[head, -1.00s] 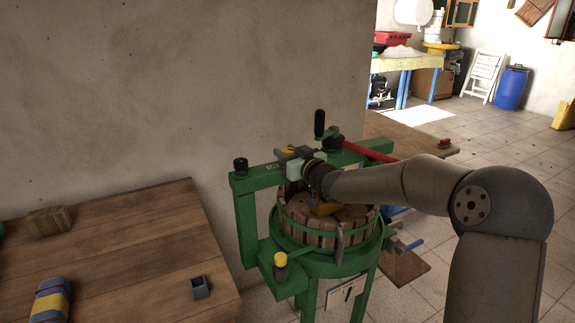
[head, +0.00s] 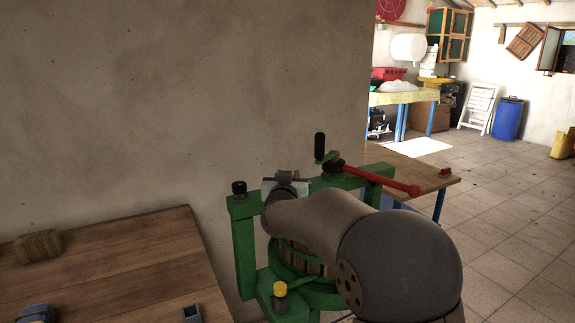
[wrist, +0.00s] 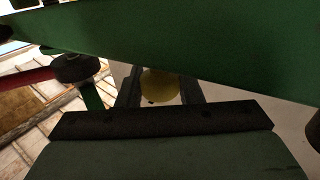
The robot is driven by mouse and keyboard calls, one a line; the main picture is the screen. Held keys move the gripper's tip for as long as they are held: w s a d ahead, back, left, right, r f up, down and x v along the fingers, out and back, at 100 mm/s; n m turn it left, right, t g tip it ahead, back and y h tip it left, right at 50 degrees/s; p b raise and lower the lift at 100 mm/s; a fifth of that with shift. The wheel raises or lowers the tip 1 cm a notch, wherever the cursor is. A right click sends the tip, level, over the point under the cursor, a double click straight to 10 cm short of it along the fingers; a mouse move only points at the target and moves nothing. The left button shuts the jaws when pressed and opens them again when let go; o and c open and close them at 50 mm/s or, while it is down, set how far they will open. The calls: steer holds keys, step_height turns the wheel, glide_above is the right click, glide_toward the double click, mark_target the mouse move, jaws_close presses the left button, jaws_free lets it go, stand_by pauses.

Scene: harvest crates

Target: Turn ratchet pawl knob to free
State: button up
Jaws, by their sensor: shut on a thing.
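The green press frame (head: 243,240) stands by the wall, with a crossbeam on top. The crossbeam fills the upper part of the wrist view (wrist: 200,40). A round yellow knob (wrist: 160,86), seemingly the ratchet pawl knob, sits between my fingers close to the beam. My gripper (wrist: 160,92) is shut on it, one dark finger on each side. In the head view my gripper (head: 286,184) is at the beam, mostly covered by my arm, and the knob is hidden there. Its turned position cannot be told.
A red lever (head: 385,180) and a black upright handle (head: 320,147) are on the beam to the right. Another yellow knob (head: 280,289) stands on the lower front of the press. A wooden table (head: 120,255) is at left; the slatted basket (head: 300,257) is mostly hidden.

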steer(key=shift+m+h+p, duration=0.5)
steer(key=shift+h+p, duration=0.25)
steer(key=shift+h, duration=0.05)
steer(key=o, duration=1)
steer(key=s, duration=0.5)
steer(key=s+a, duration=0.1)
steer(key=s, duration=1.1)
steer(key=shift+s+a, duration=0.2)
steer(key=shift+a, duration=0.05)
